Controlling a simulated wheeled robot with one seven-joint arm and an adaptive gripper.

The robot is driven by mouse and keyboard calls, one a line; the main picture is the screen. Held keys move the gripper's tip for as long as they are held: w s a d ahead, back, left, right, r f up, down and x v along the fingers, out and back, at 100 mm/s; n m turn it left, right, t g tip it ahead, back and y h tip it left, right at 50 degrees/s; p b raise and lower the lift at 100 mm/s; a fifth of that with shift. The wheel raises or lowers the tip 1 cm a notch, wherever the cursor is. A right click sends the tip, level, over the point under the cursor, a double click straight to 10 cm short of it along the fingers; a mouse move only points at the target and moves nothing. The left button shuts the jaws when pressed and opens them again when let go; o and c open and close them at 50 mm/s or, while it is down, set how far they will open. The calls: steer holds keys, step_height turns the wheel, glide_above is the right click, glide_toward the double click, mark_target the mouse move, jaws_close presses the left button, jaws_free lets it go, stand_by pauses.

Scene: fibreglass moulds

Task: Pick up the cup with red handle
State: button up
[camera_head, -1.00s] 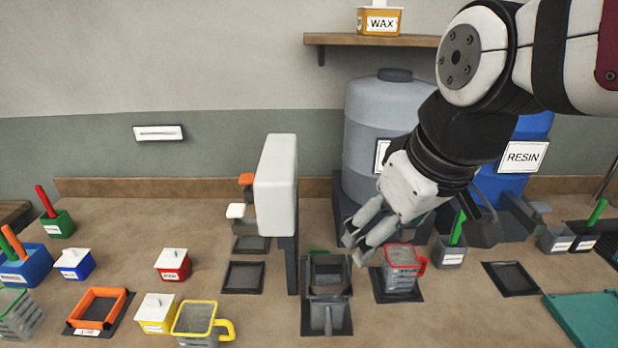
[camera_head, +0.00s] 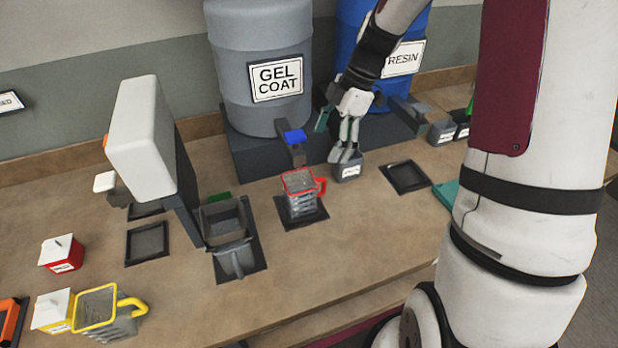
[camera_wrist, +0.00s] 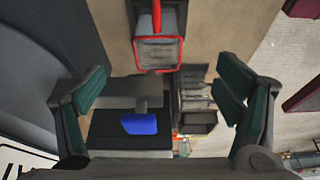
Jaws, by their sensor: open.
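The cup with the red handle (camera_head: 300,206) is grey with a red rim and stands upright on a dark square mat. Its red handle points right in the head view. In the wrist view the cup (camera_wrist: 158,52) shows at the top centre, with its handle towards the top edge. My gripper (camera_head: 346,156) is open and empty, behind and to the right of the cup, apart from it. In the wrist view its two fingers are spread wide (camera_wrist: 162,88), with the cup beyond them.
The gel coat barrel (camera_head: 262,115), on a dark stand, has a blue-topped spout (camera_head: 294,137) just behind the cup. A small labelled grey container (camera_head: 347,174) is right below my fingers. The counter in front is clear.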

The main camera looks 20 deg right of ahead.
steer(key=p, duration=0.2)
glide_toward(310, 183)
steer(key=x, duration=0.3)
steer(key=s+x, duration=0.1)
steer(key=x, duration=0.1)
steer(key=a+x, duration=0.1)
steer(key=x, duration=0.2)
steer(key=shift+s+a+f, duration=0.1)
steer(key=shift+s+a, duration=0.1)
steer(key=shift+s, duration=0.1)
steer(key=c, duration=1.5)
